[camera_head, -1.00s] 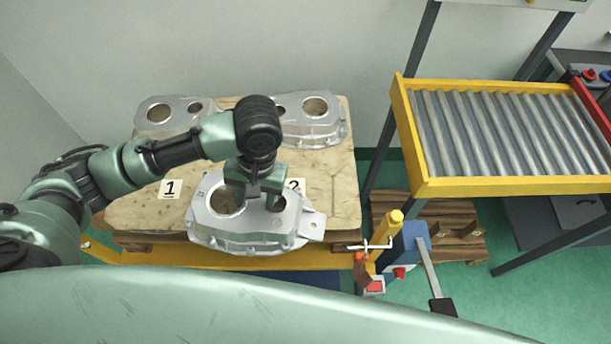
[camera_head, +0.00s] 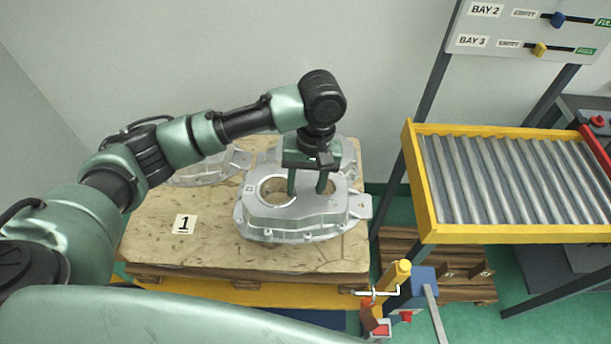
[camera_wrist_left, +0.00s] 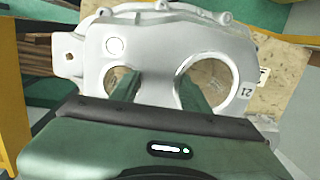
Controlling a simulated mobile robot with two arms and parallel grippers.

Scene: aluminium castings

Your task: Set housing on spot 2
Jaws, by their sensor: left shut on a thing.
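My left gripper (camera_head: 306,186) is shut on a silver cast housing (camera_head: 290,222), its fingers at the web between the housing's two round openings. The housing is roughly level, over the right front part of the pallet board (camera_head: 150,240). I cannot tell whether it touches the board. In the left wrist view the housing (camera_wrist_left: 150,45) fills the top, with the fingers (camera_wrist_left: 158,88) across its middle. A label reading 1 (camera_head: 184,224) shows on the board's left front. The number 2 label is hidden in the head view, apparently behind the housing.
Two more housings stand at the back of the board, one at left (camera_head: 205,172) and one at right (camera_head: 347,160), partly hidden. A yellow-framed roller conveyor (camera_head: 510,180) is at right. A yellow handle (camera_head: 396,275) stands by the pallet's front right corner. The board's left front is clear.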

